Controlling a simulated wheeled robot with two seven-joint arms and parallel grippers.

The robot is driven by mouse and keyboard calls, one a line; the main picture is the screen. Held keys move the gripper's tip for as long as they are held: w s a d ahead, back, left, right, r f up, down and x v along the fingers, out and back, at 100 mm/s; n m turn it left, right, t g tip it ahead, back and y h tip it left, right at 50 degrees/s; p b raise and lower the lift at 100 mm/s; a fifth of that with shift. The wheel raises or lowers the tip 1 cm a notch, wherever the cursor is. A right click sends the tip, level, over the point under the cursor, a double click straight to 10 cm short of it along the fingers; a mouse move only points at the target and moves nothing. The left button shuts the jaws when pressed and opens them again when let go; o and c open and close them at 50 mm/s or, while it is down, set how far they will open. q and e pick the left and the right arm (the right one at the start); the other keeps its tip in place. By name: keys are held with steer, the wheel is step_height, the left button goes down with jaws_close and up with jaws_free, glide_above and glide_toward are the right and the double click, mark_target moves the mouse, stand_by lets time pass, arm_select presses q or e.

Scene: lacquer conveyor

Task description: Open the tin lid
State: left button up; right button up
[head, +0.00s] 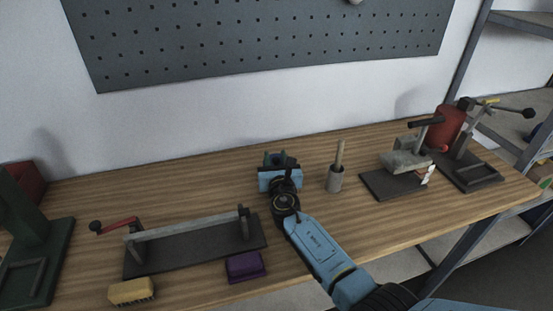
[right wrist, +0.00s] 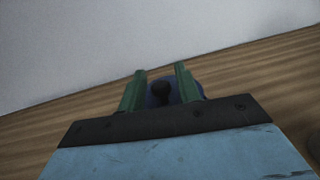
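My right gripper (head: 279,155) reaches in from the lower right in the head view and is over the middle of the workbench. In the right wrist view its two green fingers (right wrist: 161,82) stand apart. Behind and between them is a round dark blue tin (right wrist: 176,99) with a dark knob (right wrist: 161,88) on top. I see gaps between the knob and both fingers. The gripper mostly hides the tin in the head view. I cannot tell whether the fingers touch the tin. My left gripper is not in view.
The wooden bench (head: 200,186) is clear around the gripper. A grey cup with a stick (head: 335,180) stands to its right. A long fixture with a red crank (head: 195,240), a purple block (head: 246,267) and a yellow brush (head: 132,291) are at front left. Lever devices (head: 404,160) stand at right.

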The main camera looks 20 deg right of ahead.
steer(key=shift+o, duration=0.3)
steer(key=shift+s, duration=0.3)
steer(key=s+p, duration=0.1)
steer(key=s, duration=0.3)
steer(key=s+a+p, duration=0.1)
steer(key=s, duration=0.3)
steer(key=s+p, duration=0.1)
steer(key=s, duration=0.3)
steer(key=shift+s+a, duration=0.35)
steer(key=shift+a, duration=0.05)
